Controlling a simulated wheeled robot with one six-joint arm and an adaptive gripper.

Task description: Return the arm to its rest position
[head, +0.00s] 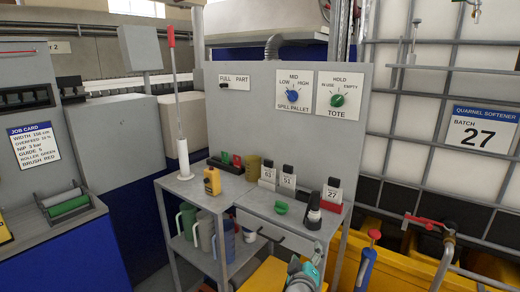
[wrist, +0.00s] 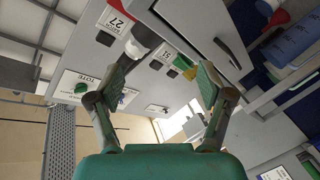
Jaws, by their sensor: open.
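My gripper (wrist: 158,82) is open in the wrist view, its two green-padded fingers spread wide with nothing held between them. In the head view a teal and grey part of my arm shows at the bottom centre, in front of the grey bench (head: 290,226). The fingers' exact distance from the bench cannot be told. A dark bottle with a white band (head: 313,212) stands near the bench's front edge. A white bottle top (wrist: 135,48) shows beyond the left finger in the wrist view.
The bench also holds a yellow bottle (head: 212,181), a green cup-like piece (head: 281,208) and labelled bottles, one marked 27 (head: 332,192). A grey panel (head: 260,125) with two knobs rises behind. Jugs (head: 205,232) stand on the lower shelf. A caged tote (head: 450,90) and red-handled valve stand right.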

